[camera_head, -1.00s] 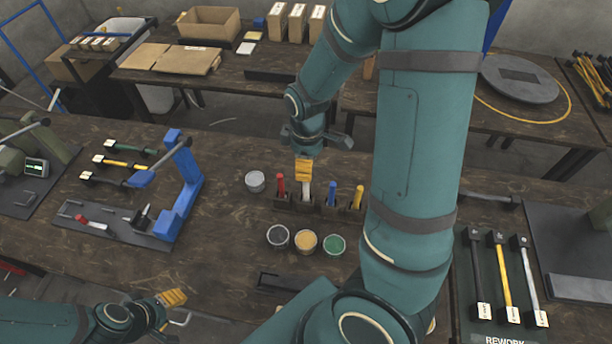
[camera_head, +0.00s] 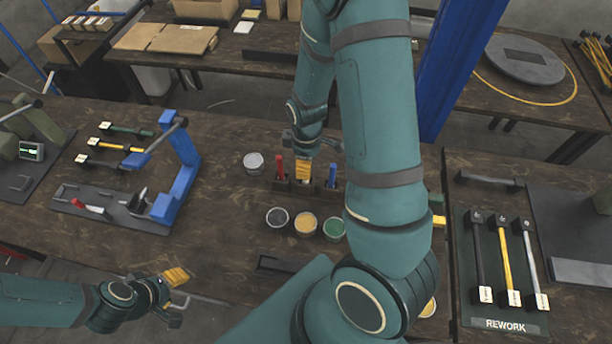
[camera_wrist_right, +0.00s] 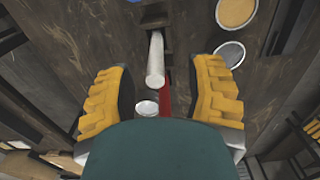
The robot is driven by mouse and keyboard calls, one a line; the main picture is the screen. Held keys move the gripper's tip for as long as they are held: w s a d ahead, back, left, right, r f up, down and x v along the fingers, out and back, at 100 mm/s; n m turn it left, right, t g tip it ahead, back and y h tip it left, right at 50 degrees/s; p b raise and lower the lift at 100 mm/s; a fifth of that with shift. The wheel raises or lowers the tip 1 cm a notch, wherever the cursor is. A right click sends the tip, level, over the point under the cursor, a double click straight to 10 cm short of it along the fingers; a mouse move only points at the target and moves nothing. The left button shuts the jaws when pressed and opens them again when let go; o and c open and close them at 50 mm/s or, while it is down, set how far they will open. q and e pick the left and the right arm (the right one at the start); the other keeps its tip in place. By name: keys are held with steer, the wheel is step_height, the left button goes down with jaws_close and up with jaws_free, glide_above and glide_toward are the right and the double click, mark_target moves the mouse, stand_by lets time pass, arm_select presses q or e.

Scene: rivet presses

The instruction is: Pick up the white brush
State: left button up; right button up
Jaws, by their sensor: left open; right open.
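The white brush (camera_wrist_right: 155,62) stands in the holder and shows in the right wrist view as a pale handle between the fingers. My right gripper (camera_wrist_right: 160,95) is open, with one yellow finger on each side of it and a gap on both sides. In the head view my right gripper (camera_head: 303,168) is over the holder and hides most of the white brush. My left gripper (camera_head: 177,286) is open and empty, low at the left, away from the brushes.
A red brush (camera_head: 280,168) and a blue brush (camera_head: 332,175) stand on either side. A grey can (camera_head: 253,162), dark cup (camera_head: 277,217), yellow cup (camera_head: 306,223) and green cup (camera_head: 334,227) are near. A blue press (camera_head: 181,180) stands left; the rework mat (camera_head: 505,326) lies right.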

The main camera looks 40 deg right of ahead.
steer(key=f, duration=0.4)
steer(key=shift+w+d, duration=0.1)
steer(key=shift+w, duration=0.15)
jaws_close()
